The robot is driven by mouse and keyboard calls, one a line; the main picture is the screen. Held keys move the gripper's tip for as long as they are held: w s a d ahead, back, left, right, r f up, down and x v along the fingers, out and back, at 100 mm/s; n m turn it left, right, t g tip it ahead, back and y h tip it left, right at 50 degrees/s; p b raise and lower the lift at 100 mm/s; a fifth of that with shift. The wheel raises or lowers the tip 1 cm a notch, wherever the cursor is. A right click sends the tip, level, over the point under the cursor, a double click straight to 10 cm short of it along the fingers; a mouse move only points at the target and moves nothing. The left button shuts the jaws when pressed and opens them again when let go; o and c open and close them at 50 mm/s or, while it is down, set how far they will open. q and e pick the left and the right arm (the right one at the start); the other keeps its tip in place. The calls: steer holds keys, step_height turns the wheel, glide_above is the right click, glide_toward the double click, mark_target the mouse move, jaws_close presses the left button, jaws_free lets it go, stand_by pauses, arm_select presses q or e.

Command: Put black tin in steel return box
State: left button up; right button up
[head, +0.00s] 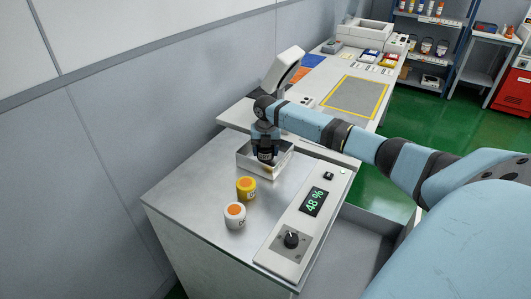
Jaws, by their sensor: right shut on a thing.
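The black tin (265,156) is in my right gripper (265,147), which points down and is shut on it. Gripper and tin are at the steel box (284,161), a small open-topped metal box on the grey cabinet top. The tin is at the level of the box opening; I cannot tell whether it touches the floor of the box. The fingers hide part of the tin. My left gripper is not in view.
A control panel (300,222) reading 48 % lies to the right. A wall rises behind on the left.

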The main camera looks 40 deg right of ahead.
steer(key=shift+f, duration=0.6)
steer(key=shift+f, duration=0.1)
steer(key=o, duration=1)
step_height(320, 180, up, 12)
steer(key=shift+r, duration=0.15)
